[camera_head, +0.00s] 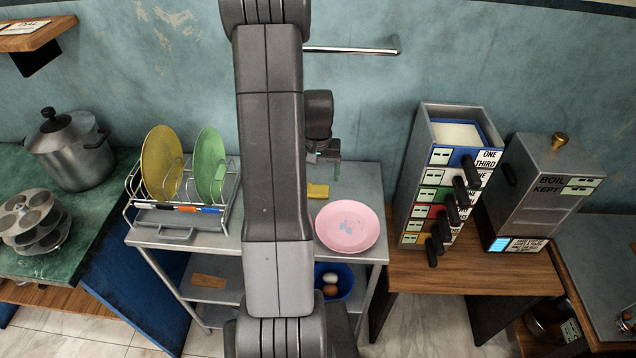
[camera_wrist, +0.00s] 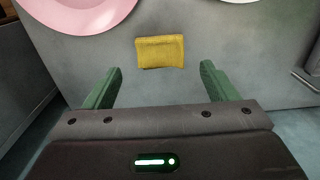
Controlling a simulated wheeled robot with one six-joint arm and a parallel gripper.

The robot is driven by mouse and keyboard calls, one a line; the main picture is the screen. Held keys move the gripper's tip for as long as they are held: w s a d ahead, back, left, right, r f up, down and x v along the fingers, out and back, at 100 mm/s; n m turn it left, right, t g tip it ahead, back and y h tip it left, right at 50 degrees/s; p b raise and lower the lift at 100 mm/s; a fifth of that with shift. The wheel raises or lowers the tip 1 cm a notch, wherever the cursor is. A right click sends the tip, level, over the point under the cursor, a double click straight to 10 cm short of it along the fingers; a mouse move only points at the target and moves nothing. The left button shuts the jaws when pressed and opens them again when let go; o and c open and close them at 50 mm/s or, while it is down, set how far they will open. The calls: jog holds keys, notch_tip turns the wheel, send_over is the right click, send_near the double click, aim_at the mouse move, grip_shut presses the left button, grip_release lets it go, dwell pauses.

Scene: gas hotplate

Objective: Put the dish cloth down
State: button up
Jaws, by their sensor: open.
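A yellow dish cloth (camera_wrist: 160,52) lies folded on the grey metal table. In the head view the cloth (camera_head: 318,190) sits just behind the pink plate, partly hidden by my arm. My gripper (camera_wrist: 159,82) is open and empty, its green fingers spread wide on either side of the cloth's line. It is above the table at the cloth's back side, and the cloth lies beyond the fingertips in the wrist view. In the head view my gripper (camera_head: 325,160) shows near the wall, behind the cloth.
A pink plate (camera_head: 347,226) stands in front of the cloth. A dish rack (camera_head: 183,222) with a yellow and a green plate is at the left of the table. A metal rail (camera_head: 350,50) is on the wall. A drawer tower (camera_head: 436,180) stands to the right.

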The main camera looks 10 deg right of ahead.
aim_at(318, 187)
notch_tip(318, 187, up, 7)
dwell(0.3)
notch_tip(318, 187, down, 13)
jog(key=shift+r, duration=2.25)
jog(key=shift+f, duration=0.15)
